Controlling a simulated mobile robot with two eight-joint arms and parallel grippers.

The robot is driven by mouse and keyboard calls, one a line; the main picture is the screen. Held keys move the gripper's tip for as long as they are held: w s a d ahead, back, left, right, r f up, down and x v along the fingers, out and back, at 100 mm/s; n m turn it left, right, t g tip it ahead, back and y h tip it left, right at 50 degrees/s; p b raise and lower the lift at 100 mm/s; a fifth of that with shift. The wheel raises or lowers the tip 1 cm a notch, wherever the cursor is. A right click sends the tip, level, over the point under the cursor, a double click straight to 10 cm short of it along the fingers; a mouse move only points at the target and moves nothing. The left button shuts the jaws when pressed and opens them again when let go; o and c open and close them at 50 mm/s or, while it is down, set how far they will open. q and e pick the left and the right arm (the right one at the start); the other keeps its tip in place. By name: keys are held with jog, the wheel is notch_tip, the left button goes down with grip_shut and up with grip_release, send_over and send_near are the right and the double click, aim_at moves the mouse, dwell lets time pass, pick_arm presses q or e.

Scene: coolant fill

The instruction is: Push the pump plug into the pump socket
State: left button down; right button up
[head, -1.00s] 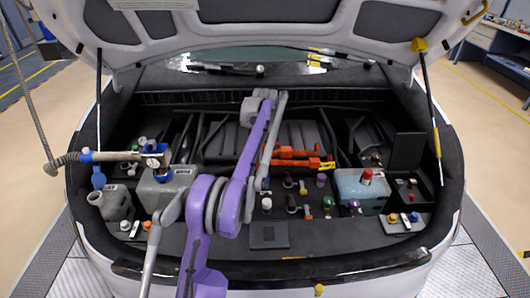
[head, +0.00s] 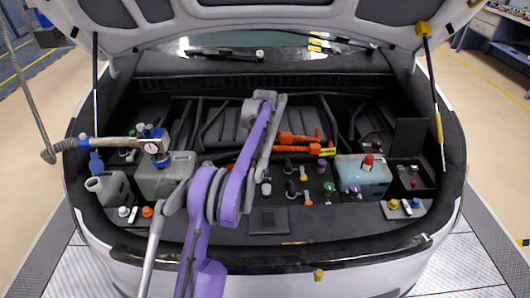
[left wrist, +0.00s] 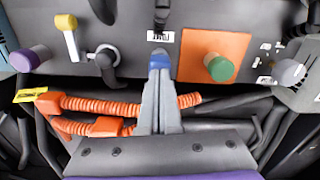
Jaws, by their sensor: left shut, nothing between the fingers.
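My left gripper (left wrist: 160,62) is shut and empty in the left wrist view. Its blue fingertips point at a dark panel beside a small white label (left wrist: 164,36). In the head view its fingers are hidden behind my purple arm. Several black plugs or connectors sit on the panel, one of them (head: 289,167) just right of my arm. I cannot tell which part is the pump plug or the pump socket. A green knob (left wrist: 221,68) on an orange plate (left wrist: 205,48) is right of the fingertips in the left wrist view. My right gripper is not in view.
Orange corrugated hoses (left wrist: 95,106) with a yellow tag (head: 327,152) run close to my gripper. A blue-grey tank (head: 362,178) with a red cap stands right. The raised lid (head: 225,12) hangs above.

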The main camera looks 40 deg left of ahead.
pick_arm(q)
jog(key=shift+f, duration=0.3)
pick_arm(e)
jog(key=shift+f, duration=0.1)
pick_arm(q)
jog(key=shift+r, duration=0.1)
jog(key=shift+r+p, duration=0.7)
jog(key=shift+r, duration=0.8)
notch_tip(320, 180, up, 10)
jog(key=p, duration=0.1)
jog(key=shift+r, duration=0.25)
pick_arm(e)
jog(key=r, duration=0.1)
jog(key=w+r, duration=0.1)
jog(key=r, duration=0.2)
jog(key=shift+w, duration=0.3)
